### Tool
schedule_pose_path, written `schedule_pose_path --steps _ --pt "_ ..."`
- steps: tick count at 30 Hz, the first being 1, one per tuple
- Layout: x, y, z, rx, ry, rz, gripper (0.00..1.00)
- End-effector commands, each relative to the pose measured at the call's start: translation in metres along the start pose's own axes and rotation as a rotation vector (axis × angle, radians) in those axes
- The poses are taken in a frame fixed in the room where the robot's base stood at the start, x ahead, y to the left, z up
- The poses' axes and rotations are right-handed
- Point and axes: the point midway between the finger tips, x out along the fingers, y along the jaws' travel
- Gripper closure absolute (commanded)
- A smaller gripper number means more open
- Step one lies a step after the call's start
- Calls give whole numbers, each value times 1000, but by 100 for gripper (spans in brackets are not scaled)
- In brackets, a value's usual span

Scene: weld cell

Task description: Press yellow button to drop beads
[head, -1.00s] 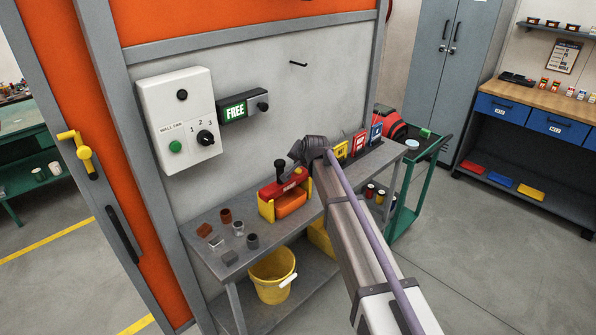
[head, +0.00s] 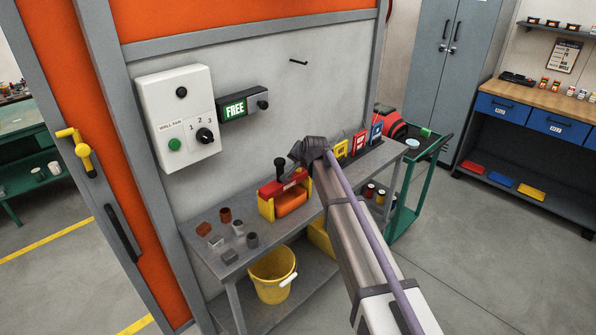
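A yellow box (head: 341,149) stands on the grey bench beside a red one (head: 360,142) and a blue one (head: 376,132); they have pale label-like faces too small to read. I cannot make out a yellow button or any beads. My gripper's dark end (head: 309,150) is at the far end of my arm, just left of the yellow box in the picture. Its fingers do not show clearly, so I cannot tell whether it is open or holds anything.
A red and yellow device (head: 286,196) with a black lever stands on the bench (head: 205,222) left of my arm. Several small cups and blocks lie further left. A yellow bucket (head: 271,283) is below. A white control box (head: 178,117) hangs on the wall.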

Motion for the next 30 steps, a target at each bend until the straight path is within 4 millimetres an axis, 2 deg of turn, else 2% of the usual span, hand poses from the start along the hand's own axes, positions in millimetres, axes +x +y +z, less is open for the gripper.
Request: schedule_pose_path --steps 30 --pt "7 5 5 0 0 0 100"
